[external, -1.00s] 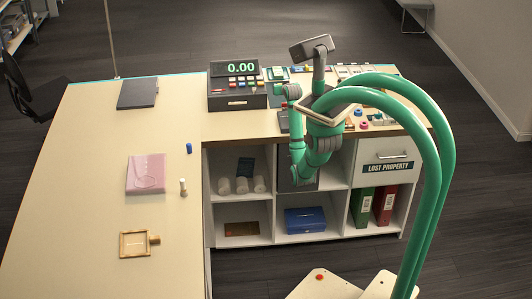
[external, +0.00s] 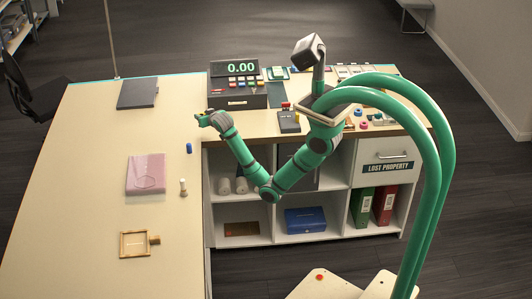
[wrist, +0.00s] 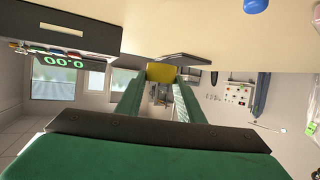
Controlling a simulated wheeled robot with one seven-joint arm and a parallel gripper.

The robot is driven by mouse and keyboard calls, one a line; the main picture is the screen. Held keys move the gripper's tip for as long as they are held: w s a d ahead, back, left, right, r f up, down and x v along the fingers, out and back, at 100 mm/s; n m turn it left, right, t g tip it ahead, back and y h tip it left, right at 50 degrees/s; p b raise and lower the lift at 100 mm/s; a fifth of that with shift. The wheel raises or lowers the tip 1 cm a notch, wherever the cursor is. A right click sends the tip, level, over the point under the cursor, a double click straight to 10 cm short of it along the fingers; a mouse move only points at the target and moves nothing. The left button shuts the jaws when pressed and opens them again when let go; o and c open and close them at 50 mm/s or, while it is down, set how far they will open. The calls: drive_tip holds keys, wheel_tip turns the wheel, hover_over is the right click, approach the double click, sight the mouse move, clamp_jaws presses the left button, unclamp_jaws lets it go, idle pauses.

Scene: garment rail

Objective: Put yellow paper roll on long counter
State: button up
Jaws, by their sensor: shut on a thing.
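The yellow paper roll (wrist: 160,72) sits between the tips of my gripper (wrist: 160,80) in the wrist view, and the jaws are shut on it. In the external view my gripper (external: 203,118) is over the counter near the inner corner, in front of the cash register; the roll cannot be made out there. The long counter (external: 95,180) has a cream top and runs down the left of the external view. Its cream surface also shows along the top of the wrist view (wrist: 215,32).
The cash register (external: 236,88) stands behind my gripper. On the long counter are a dark folder (external: 137,93), a pink packet (external: 146,174), a blue cylinder (external: 189,148), a small pale upright piece (external: 183,187) and a wooden frame (external: 134,244). Its left side is largely clear.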

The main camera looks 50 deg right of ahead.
drive_tip(key=s+a+n+y, duration=0.1)
drive_tip(key=s+a, duration=0.1)
drive_tip(key=a, duration=0.8)
drive_tip(key=s+a+n+y, duration=0.1)
drive_tip(key=s+a, duration=0.2)
drive_tip(key=a, duration=0.7)
drive_tip(key=s+a+r+n+t+y, duration=0.1)
drive_tip(key=s+a, duration=0.6)
drive_tip(key=a, duration=0.2)
drive_tip(key=s+a+r+y, duration=0.1)
drive_tip(key=s+a, duration=0.5)
drive_tip(key=a, duration=0.4)
drive_tip(key=s+a+r+n+y, duration=0.1)
drive_tip(key=s+a, duration=0.4)
drive_tip(key=s, duration=0.6)
drive_tip(key=s+a+r+n+y, duration=0.1)
drive_tip(key=s+a, duration=0.5)
drive_tip(key=s, duration=0.6)
drive_tip(key=s+a+r+n+y, duration=0.1)
drive_tip(key=s+a, duration=0.4)
drive_tip(key=s, duration=0.6)
wheel_tip(320, 180, down, 5)
drive_tip(key=shift+s+r, duration=0.15)
drive_tip(key=shift+a, duration=0.1)
